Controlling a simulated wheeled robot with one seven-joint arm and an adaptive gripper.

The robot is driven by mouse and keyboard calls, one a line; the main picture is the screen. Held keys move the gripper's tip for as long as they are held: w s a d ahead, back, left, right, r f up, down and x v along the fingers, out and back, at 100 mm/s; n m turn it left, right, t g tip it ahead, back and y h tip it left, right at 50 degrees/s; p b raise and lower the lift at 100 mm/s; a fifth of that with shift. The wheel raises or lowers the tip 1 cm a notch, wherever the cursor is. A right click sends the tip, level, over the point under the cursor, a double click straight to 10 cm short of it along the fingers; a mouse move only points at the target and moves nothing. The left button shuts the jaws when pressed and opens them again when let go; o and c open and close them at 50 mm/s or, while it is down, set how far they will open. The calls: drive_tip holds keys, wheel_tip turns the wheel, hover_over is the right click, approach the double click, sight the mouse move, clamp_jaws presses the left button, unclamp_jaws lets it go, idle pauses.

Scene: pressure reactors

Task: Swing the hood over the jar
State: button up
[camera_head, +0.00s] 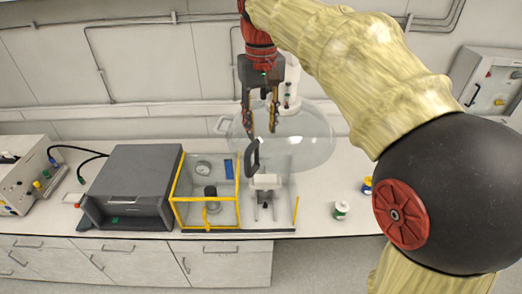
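A clear box with yellow edges (237,206), which looks like the hood, stands at the middle of the bench. A round gauge (203,168) and a small dark-topped vessel (211,192) show through or beside its clear walls. A large clear rounded glass vessel (315,138) stands behind and to the right; I cannot tell which vessel is the task's jar. A black handle (253,157) stands up near the box's right side. My gripper (262,126) points down above the handle, its fingers apart with nothing seen between them. It overlaps the glass in view; contact is unclear.
A dark grey machine (135,181) stands left of the box, with a control unit (22,178) at far left. A white block on a stand (265,183) is right of the box. A small green-and-white container (341,209) stands farther right. The bench's front right is mostly clear.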

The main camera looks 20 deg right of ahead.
wheel_tip(320, 180, up, 12)
idle(0.5)
drive_tip(key=shift+c, duration=0.4)
